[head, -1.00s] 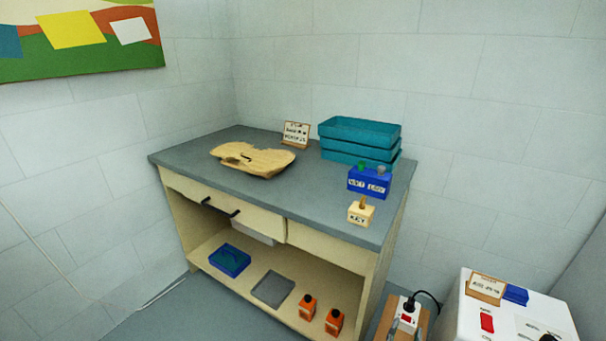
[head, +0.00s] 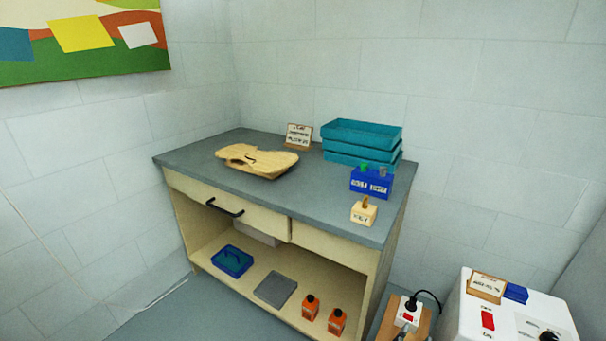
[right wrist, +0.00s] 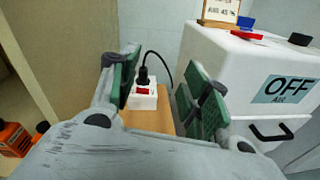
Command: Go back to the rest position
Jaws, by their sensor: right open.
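My right gripper (right wrist: 168,92) is open in the right wrist view, with its green-padded fingers apart and nothing between the pads. Beyond the gap is a white socket block (right wrist: 143,96) with a red switch and a black plug in it. It stands on a wooden stand (right wrist: 150,119), apart from the fingers as far as I can tell. In the head view the socket block (head: 408,313) is at the bottom, right of the bench. My left gripper is not in view.
The bench (head: 200,156) carries a violin plate (head: 258,161), stacked teal trays (head: 361,135), a blue button box (head: 371,182) and a cream key block (head: 363,212). Orange bottles (head: 336,321) stand on its lower shelf. A white machine (head: 455,318) is close on the right.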

